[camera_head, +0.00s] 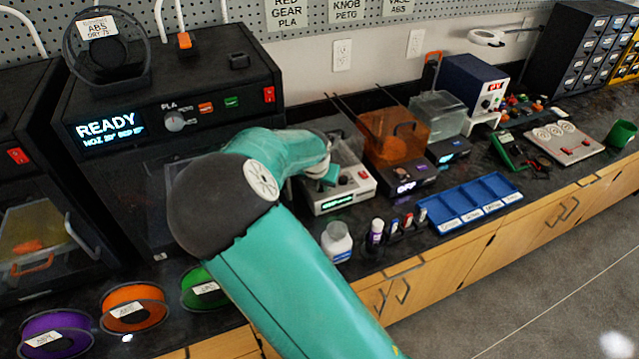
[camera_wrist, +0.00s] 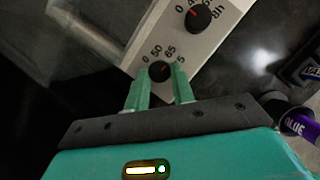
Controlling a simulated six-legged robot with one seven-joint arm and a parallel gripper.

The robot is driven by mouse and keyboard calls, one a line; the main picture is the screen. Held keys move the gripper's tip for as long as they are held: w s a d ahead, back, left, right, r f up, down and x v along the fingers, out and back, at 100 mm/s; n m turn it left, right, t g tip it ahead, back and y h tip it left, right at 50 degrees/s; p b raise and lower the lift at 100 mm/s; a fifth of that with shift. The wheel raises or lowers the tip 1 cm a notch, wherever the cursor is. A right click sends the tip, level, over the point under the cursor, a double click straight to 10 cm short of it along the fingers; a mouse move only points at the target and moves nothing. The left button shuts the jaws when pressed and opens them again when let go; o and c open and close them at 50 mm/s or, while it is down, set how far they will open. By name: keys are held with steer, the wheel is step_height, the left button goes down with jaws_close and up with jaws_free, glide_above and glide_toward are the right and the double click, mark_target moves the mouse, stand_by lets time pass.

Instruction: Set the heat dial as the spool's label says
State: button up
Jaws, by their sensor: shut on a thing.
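The pale box with dials (camera_head: 345,190) stands on the counter mid-picture. In the wrist view the heat dial (camera_wrist: 159,71) is a small black knob ringed by 0, 50, 65 and a partly hidden last number. Its red mark points up and right, but the exact setting is unclear. My gripper (camera_wrist: 159,84) has its teal fingers on either side of this knob, shut on it. My gripper also shows in the head view (camera_head: 328,176).
A second dial (camera_wrist: 199,18), marked up to 8h, sits close by on the same panel. A white jar (camera_head: 337,243) and a purple glue stick (camera_head: 375,236) stand in front of the box. An orange tank (camera_head: 391,135) stands to its right.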

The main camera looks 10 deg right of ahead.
steer(key=o, duration=1)
steer(key=shift+r, duration=0.25)
step_height(320, 180, up, 3)
steer(key=shift+a+f, duration=0.1)
steer(key=shift+f, duration=0.1)
steer(key=shift+s+d+r, duration=0.1)
steer(key=shift+s+r, duration=1.55)
steer(key=shift+s, duration=0.7)
steer(key=shift+s+d+r, duration=0.1)
steer(key=shift+s+r, duration=1.5)
steer(key=shift+s, duration=0.75)
steer(key=shift+s+r, duration=1.65)
steer(key=shift+s, duration=0.7)
